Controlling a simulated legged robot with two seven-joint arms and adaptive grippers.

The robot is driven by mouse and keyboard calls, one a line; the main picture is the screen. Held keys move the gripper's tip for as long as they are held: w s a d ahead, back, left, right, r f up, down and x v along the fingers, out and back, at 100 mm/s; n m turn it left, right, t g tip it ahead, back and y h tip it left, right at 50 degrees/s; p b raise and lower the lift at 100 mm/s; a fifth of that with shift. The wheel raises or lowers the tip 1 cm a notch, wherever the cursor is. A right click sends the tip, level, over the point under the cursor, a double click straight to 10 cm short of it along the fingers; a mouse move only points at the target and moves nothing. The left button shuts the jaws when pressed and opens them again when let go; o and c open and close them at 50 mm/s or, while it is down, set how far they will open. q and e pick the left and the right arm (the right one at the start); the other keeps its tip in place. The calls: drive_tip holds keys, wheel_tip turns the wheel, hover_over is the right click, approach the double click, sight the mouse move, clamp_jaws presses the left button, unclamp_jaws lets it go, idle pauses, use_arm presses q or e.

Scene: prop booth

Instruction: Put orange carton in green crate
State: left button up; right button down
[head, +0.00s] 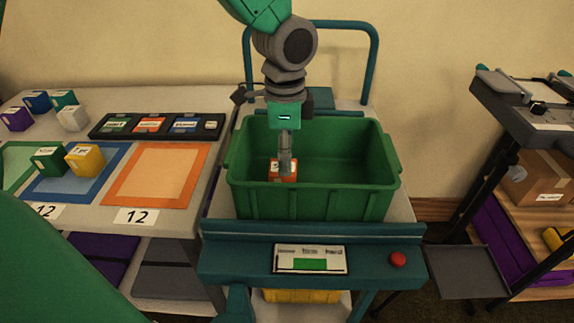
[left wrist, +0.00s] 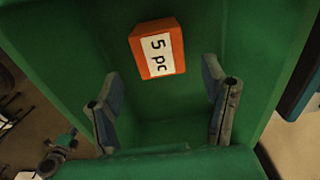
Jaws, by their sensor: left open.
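The orange carton (head: 276,174) is inside the green crate (head: 315,203), left of its middle. In the left wrist view the carton (left wrist: 157,48) shows a white label reading "5 pc" and rests against the green inside of the crate (left wrist: 60,40). My left gripper (head: 286,160) reaches down into the crate and partly covers the carton in the head view. In the left wrist view its two fingers (left wrist: 163,98) are spread with nothing between them, and the carton lies apart, beyond them. My right gripper is not in view.
The crate stands on a teal cart with a panel (head: 310,259) and red button (head: 398,260). The left table holds a black tray (head: 160,126), a yellow carton (head: 85,159), a green carton (head: 48,159) and a bare orange-framed mat (head: 154,201). A dark stand (head: 530,120) is right.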

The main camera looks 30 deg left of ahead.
use_arm(q)
drive_tip(key=shift+a+r+p, duration=0.1)
drive_tip(key=shift+r+p, duration=0.3)
drive_tip(key=shift+r, duration=1.95)
